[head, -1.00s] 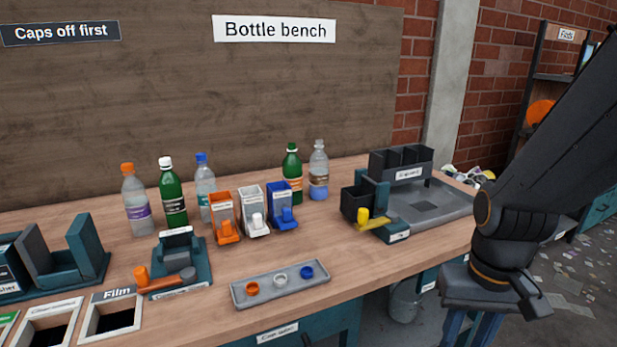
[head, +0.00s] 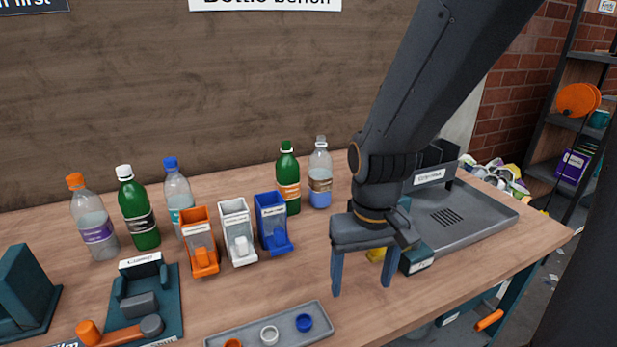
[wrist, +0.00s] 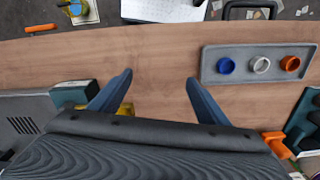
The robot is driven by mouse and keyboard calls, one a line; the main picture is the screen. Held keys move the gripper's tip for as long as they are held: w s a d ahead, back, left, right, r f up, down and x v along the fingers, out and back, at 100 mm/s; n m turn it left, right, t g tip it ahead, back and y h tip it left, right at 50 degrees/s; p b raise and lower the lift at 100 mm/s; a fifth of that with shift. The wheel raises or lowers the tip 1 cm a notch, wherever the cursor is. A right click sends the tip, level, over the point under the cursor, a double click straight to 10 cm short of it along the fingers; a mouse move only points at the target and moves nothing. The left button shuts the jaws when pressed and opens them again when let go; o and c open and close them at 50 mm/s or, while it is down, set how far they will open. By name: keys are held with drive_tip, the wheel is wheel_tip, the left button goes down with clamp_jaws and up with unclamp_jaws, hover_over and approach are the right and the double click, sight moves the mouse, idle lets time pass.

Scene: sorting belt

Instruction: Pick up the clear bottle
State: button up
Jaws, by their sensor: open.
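Three clear bottles stand upright on the bench in the head view: one with an orange cap and purple label (head: 93,222), one with a blue cap and teal label (head: 178,198), partly behind the dispensers, and one with a grey cap and brown label (head: 320,175). A green bottle with a white cap (head: 138,212) and a green bottle with a green cap (head: 288,180) stand among them. My gripper (head: 362,288) is open and empty, pointing down over the bench, right of and nearer than the grey-capped bottle. In the wrist view my gripper (wrist: 159,78) has nothing between its fingers; no bottle shows there.
Orange (head: 200,240), white (head: 237,230) and blue (head: 272,222) dispensers stand before the bottles. A grey tray (head: 218,343) with three cap rings lies at the front. A grey station (head: 480,220) is right, partly behind my arm.

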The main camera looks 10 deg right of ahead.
drive_tip(key=w+d+r+t+p, duration=0.1)
drive_tip(key=w+r+t+p, duration=0.4)
drive_tip(key=r+p, duration=0.8)
drive_tip(key=n+t+y, duration=0.2)
drive_tip(key=t, duration=0.5)
approach(321, 164)
drive_tip(key=w+d+f, duration=0.2)
drive_tip(key=w+f, duration=0.1)
drive_tip(key=shift+w+a+f+n+t+y, duration=0.1)
drive_tip(key=shift+w+a+n+t+y, duration=0.05)
drive_tip(key=shift+w+a+y, duration=0.15)
drive_tip(key=shift+w+a+f+n+t+y, duration=0.1)
drive_tip(key=shift+w+n+t+y, duration=0.1)
drive_tip(key=shift+w, duration=0.25)
drive_tip(key=shift+w+a+f, duration=0.1)
drive_tip(key=shift+w+a, duration=0.05)
drive_tip(key=shift+w, duration=0.35)
drive_tip(key=shift+p+x, duration=1.7)
drive_tip(key=shift+x, duration=1.75)
drive_tip(key=c, duration=1.5)
drive_tip(key=shift+c, duration=0.3)
